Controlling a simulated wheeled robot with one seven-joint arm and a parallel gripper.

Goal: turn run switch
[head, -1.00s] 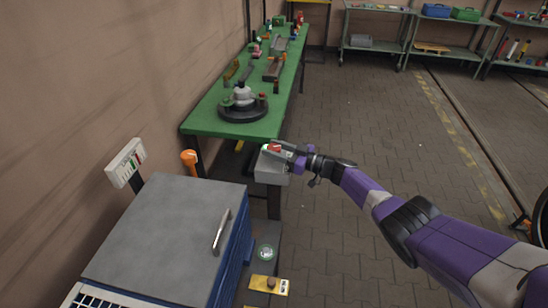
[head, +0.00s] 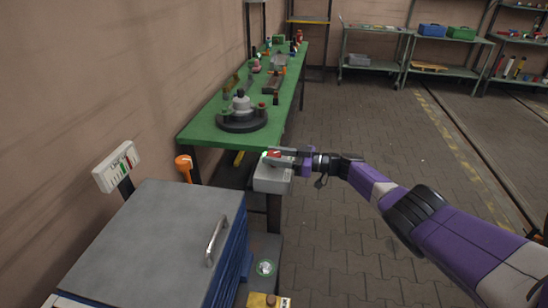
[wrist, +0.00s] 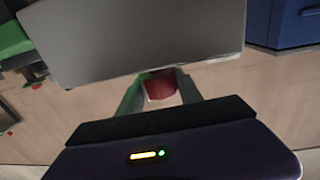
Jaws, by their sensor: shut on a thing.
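A grey switch box (head: 272,180) stands at the front end of the green bench in the head view. A red knob (head: 274,153) with a green spot beside it shows at its top; I take it for the run switch. My gripper (head: 280,155) reaches in from the right at the box's top. In the wrist view the grey box (wrist: 140,40) fills the upper middle. The red knob (wrist: 160,86) sits between the two fingers of my gripper (wrist: 160,90), which are shut on it. The fingers partly hide the knob, and its markings cannot be read.
The green bench (head: 200,130) carries a round dark fixture (head: 242,120) and several parts. A blue cabinet with a grey top (head: 150,240), an orange object (head: 184,165) and a white gauge panel (head: 117,166) stand at left. The paved floor (head: 350,130) to the right is open.

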